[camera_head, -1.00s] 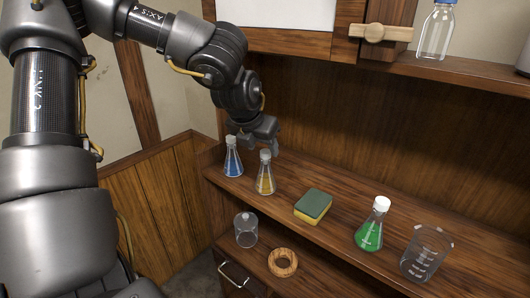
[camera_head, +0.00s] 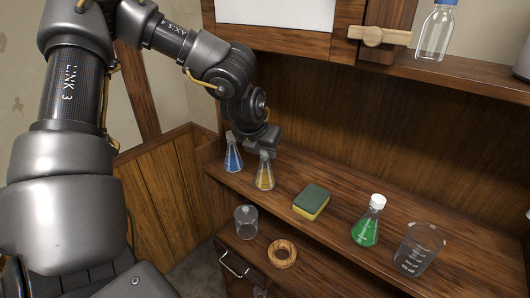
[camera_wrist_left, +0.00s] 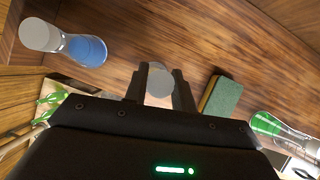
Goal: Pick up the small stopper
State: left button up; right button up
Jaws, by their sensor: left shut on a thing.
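My left gripper (camera_head: 263,150) is over the neck of the yellow flask (camera_head: 265,178) on the wooden shelf. In the left wrist view its fingers (camera_wrist_left: 160,84) are shut on a pale round stopper (camera_wrist_left: 159,80), seen from above. The flask stands upright, and the stopper appears to be still at its mouth; the fingers partly hide this in the head view. The blue flask (camera_head: 233,160) stands just left with a white stopper (camera_wrist_left: 40,35). The green flask (camera_head: 366,232) with a white stopper (camera_head: 377,201) stands farther right. My right gripper is out of view.
A green and yellow sponge (camera_head: 311,202) lies right of the yellow flask. A glass beaker (camera_head: 418,250) stands at the right. A clear jar (camera_head: 246,224) and a cork ring (camera_head: 282,254) are on the lower level. A clear bottle (camera_head: 436,32) stands on the upper shelf.

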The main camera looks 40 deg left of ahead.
pick_arm(q)
jog(key=shift+r, duration=0.1)
jog(key=shift+w+r+b, duration=0.1)
jog(key=shift+r+b, duration=0.2)
jog(key=shift+r, duration=0.15)
jog(key=s+d+r+b, duration=0.4)
jog(key=s+r+b, duration=0.4)
jog(key=s+r, duration=0.4)
jog(key=shift+s, duration=0.85)
notch_tip(320, 180, up, 4)
jog(key=p, duration=0.3)
